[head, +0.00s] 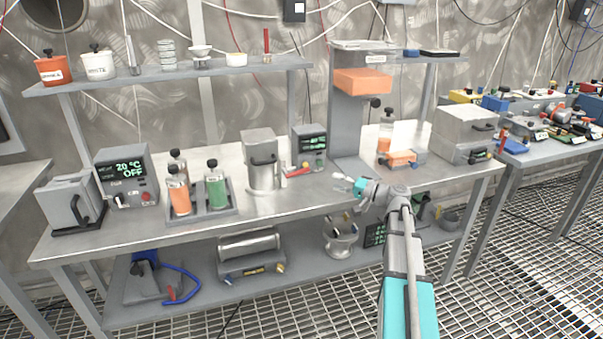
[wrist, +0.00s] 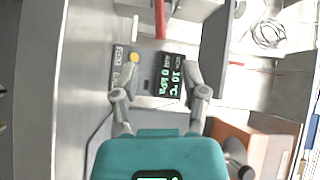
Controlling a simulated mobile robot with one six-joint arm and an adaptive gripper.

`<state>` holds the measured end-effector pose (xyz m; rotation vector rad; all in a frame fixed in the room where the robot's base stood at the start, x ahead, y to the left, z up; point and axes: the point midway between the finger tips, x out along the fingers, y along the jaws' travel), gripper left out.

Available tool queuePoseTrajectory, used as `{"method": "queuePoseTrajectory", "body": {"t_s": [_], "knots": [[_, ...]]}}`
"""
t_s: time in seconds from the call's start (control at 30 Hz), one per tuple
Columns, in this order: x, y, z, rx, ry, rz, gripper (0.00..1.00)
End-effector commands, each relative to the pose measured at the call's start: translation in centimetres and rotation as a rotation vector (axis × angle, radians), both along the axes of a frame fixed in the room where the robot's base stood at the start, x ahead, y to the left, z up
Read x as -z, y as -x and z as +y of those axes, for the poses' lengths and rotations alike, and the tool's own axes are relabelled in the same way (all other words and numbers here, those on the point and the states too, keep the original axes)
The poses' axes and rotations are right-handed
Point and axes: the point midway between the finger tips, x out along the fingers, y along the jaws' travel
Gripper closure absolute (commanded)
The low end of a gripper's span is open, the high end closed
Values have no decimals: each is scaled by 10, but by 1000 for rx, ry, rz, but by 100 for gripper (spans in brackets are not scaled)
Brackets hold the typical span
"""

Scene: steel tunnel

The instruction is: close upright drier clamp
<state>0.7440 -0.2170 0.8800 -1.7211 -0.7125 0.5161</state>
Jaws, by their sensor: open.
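In the wrist view, the display (wrist: 172,76) reads 10 °C and 0 kPa, near a yellow knob (wrist: 134,57) and a red bar (wrist: 160,18). My gripper (wrist: 160,78) is open and empty, its fingers either side of the panel. It is right of the control box in the head view (head: 361,187).
A press-like stand with an orange block (head: 362,82) rises behind my gripper. Bottles in a tray (head: 213,213) and a 20 °C unit (head: 127,178) stand left. The bench front is mostly clear.

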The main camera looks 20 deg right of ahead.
Motion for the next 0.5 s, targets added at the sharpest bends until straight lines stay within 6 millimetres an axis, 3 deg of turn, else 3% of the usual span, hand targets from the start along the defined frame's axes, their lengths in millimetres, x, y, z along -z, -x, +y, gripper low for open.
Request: {"method": "queuePoseTrajectory", "body": {"t_s": [0.5], "knots": [[-2, -48, 45, -2, 0, 0, 43]]}}
